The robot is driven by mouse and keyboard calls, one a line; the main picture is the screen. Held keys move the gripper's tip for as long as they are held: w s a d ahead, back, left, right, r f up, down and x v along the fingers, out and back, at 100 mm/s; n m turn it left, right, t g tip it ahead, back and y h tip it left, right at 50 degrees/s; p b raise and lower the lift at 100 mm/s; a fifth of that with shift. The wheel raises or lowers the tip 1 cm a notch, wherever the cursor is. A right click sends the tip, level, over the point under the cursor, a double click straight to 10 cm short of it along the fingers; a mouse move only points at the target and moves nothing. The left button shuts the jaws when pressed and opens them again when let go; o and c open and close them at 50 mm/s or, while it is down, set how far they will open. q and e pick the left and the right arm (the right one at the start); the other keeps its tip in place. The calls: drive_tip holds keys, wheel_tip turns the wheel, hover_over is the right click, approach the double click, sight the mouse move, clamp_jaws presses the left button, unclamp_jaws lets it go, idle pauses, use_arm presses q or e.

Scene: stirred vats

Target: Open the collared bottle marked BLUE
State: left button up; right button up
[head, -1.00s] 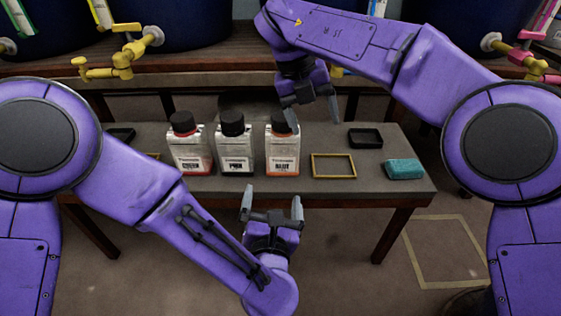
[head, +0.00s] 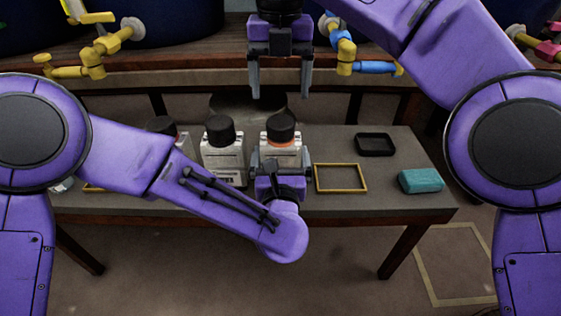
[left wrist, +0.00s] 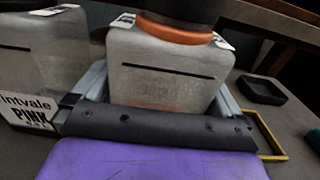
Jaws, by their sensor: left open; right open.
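The collared bottle marked BLUE (head: 285,155) stands upright on the grey table, with a black cap (head: 281,127) over an orange collar. Its label is hidden now by my left gripper. My left gripper (head: 281,160) is open low at the bottle's front. In the left wrist view its fingers lie on both sides of the bottle body (left wrist: 165,72); I cannot tell if they touch it. My right gripper (head: 281,88) is open and empty, pointing down above the cap with a clear gap.
The PINK bottle (head: 223,152) stands close to the left; another bottle (head: 162,125) beyond it is mostly behind my left arm. To the right are a yellow frame (head: 341,190), a black tray (head: 375,151) and a teal block (head: 421,181). Yellow and blue pipes (head: 350,65) stand behind.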

use_arm(q)
drive_tip(key=shift+w, duration=0.95)
